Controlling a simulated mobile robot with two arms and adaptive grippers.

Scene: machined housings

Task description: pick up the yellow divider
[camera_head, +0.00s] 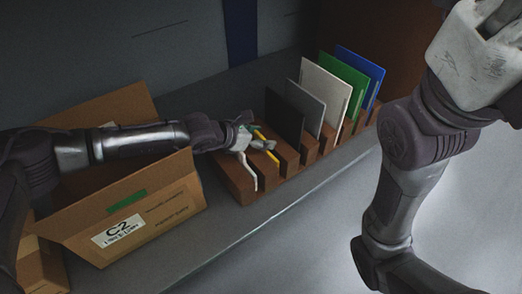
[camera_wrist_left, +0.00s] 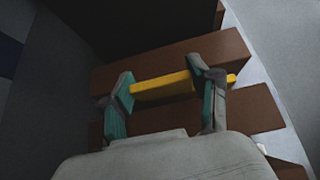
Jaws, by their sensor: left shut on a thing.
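The yellow divider (camera_wrist_left: 165,87) shows in the left wrist view as a thin yellow strip, seen edge-on, between the fingers of my left gripper (camera_wrist_left: 167,97). In the head view only a short piece of the yellow divider (camera_head: 263,135) shows beside my left gripper (camera_head: 251,145), at the near left end of the slotted wooden rack (camera_head: 234,180). My left gripper is shut on the divider. The fingers hide part of it, and I cannot tell how deep it sits in its slot. My right gripper is not in view.
Black (camera_head: 284,117), grey (camera_head: 311,105), white (camera_head: 325,92), green (camera_head: 350,80) and blue (camera_head: 362,70) dividers stand upright in the rack. An open cardboard box (camera_head: 165,213) marked C2 stands left of the rack, under my left arm. Bare shelf (camera_head: 300,192) lies in front of the rack.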

